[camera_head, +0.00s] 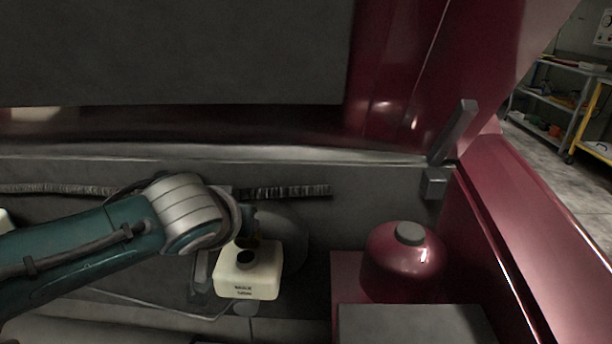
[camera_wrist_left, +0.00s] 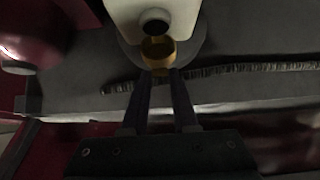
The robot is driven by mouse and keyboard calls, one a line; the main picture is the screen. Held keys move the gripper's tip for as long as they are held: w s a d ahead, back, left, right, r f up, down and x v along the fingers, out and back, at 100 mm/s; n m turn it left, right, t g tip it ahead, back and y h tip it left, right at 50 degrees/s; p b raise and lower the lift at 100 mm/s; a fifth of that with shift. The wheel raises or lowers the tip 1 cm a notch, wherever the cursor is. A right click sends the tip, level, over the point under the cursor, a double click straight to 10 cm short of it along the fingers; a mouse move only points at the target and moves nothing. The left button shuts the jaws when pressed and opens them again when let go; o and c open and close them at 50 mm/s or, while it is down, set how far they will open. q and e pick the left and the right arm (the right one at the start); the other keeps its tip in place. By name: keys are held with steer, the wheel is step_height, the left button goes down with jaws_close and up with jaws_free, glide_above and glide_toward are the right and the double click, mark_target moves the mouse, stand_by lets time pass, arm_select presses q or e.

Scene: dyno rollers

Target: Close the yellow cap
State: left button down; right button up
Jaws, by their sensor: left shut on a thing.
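The white reservoir (camera_head: 248,277) stands in the car's engine bay, with its round dark opening (camera_head: 245,261) facing up and uncovered. The opening also shows in the left wrist view (camera_wrist_left: 155,24). The yellow cap (camera_wrist_left: 158,49) is beside the opening, on the gripper's side. My left gripper (camera_wrist_left: 160,76) is shut on the near edge of the cap. In the head view the gripper (camera_head: 247,232) is just behind the opening, partly hidden by my wrist, and the cap is hard to make out there. My right gripper is not in view.
A dark red rounded tank (camera_head: 402,262) with a grey cap (camera_head: 410,233) stands right of the reservoir. A ribbed hose (camera_head: 285,191) runs along the back wall. The red car body edge (camera_head: 535,230) bounds the right side, and the raised hood hangs above.

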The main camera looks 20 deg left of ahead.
arm_select(q)
steer(key=shift+s+d+f+t+b, duration=0.15)
steer(key=shift+s+f+t+b, duration=0.2)
steer(key=shift+s+t+b, duration=0.45)
steer(key=shift+w+y, duration=0.15)
steer(key=shift+y, duration=0.15)
steer(key=c, duration=0.7)
jaws_free()
steer(key=shift+r, duration=0.1)
